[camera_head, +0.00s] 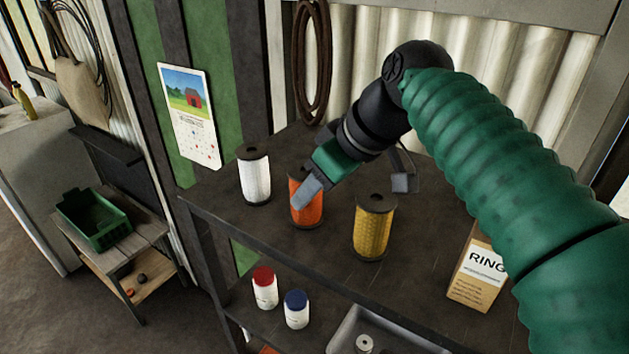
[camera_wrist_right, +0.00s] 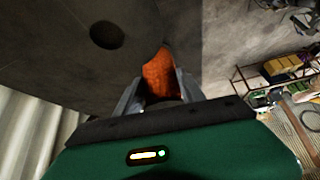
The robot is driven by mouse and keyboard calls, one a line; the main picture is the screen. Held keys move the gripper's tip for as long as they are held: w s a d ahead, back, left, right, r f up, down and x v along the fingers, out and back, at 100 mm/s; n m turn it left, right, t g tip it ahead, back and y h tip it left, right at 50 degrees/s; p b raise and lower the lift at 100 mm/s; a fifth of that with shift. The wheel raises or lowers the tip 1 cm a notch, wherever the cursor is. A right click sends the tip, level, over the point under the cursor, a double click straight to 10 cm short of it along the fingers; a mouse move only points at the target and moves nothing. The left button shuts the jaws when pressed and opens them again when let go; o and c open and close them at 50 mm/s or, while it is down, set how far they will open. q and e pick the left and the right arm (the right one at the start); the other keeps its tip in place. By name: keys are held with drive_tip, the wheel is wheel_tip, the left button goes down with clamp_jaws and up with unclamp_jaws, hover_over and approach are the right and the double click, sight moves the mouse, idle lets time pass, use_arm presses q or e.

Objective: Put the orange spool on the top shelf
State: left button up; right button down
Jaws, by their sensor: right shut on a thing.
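The orange spool (camera_head: 308,209) stands upright on the dark top shelf (camera_head: 420,272), between a white spool (camera_head: 254,176) on its left and a yellow spool (camera_head: 374,229) on its right. My right gripper (camera_head: 306,196) is around the orange spool and shut on it, with one finger across its front. In the right wrist view, the orange spool (camera_wrist_right: 160,76) shows between the two fingers of my right gripper (camera_wrist_right: 158,84). The spool's upper part is partly hidden by the gripper in the head view. My left gripper is not in view.
A box marked RING (camera_head: 478,272) stands at the shelf's right. Below are a red-capped jar (camera_head: 264,287), a blue-capped jar (camera_head: 296,308) and a grey tray (camera_head: 345,335). A green crate (camera_head: 88,238) sits on a small table at left. Shelf space is bare between the yellow spool and box.

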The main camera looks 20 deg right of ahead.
drive_tip(key=shift+s+r, duration=0.1)
drive_tip(key=shift+s, duration=0.3)
drive_tip(key=shift+f+b, duration=0.3)
drive_tip(key=c, duration=1)
unclamp_jaws()
drive_tip(key=shift+w, duration=0.3)
drive_tip(key=o, duration=0.3)
drive_tip(key=shift+w+f, duration=0.15)
drive_tip(key=shift+w, duration=0.45)
drive_tip(key=shift+s+r+p, duration=0.3)
drive_tip(key=shift+s+d+r, duration=0.1)
drive_tip(key=shift+s+r, duration=0.15)
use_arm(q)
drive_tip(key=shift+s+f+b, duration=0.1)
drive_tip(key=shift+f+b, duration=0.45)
use_arm(e)
drive_tip(key=v, duration=1.1)
drive_tip(key=shift+r, duration=0.2)
